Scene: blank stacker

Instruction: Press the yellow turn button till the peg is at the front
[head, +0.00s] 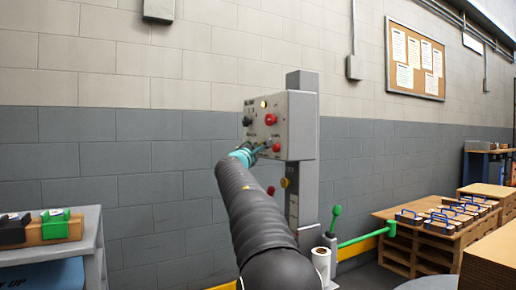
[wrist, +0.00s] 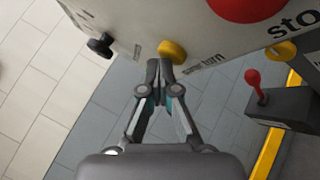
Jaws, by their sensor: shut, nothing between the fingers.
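The yellow turn button (wrist: 174,51) sits low on the pale control box face in the wrist view, with a label ending in "turn" beside it. My gripper (wrist: 160,64) is shut and empty. Its fingertips are right at the button's lower left edge; I cannot tell whether they touch it. In the head view my gripper (head: 264,148) reaches the lower part of the control box (head: 298,128), and the turn button cannot be made out there. I cannot make out the peg in either view.
A black knob (wrist: 101,45) and a large red button (wrist: 240,6) share the box face. A red-tipped lever (wrist: 253,78) stands at right. The head view shows a green-knobbed lever (head: 336,211), a pallet (head: 412,248) with blue-handled items, and a cart (head: 92,222) at left.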

